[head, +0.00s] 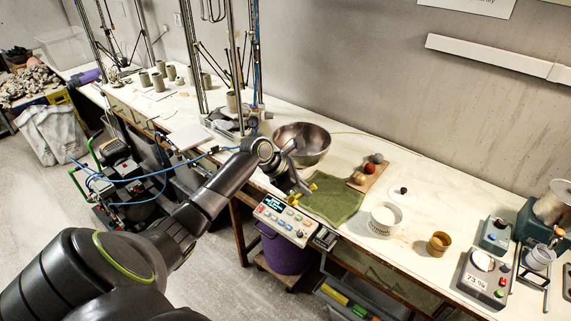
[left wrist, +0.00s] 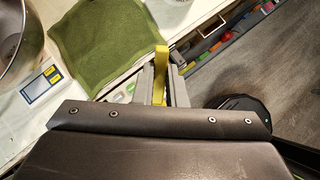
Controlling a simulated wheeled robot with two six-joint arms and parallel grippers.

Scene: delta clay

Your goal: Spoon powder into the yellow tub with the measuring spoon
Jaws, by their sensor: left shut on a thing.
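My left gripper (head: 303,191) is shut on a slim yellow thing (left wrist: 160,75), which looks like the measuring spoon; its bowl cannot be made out. The gripper holds it at the near edge of the green cloth, above or beside the button panel. In the head view the yellow piece (head: 309,188) shows at the fingertips. A white tub (head: 384,220) with pale contents, seemingly the powder, stands right of the cloth. A small mustard-yellow tub (head: 438,244) stands farther right, apart from my gripper. My right gripper is not in view.
A green cloth (head: 336,197) lies beside a steel bowl (head: 302,144). A board with several balls (head: 367,174) and a small lid (head: 403,191) lie behind the white tub. A scale (head: 481,283) stands at the right. A button panel (head: 287,221) sits at the bench's front edge.

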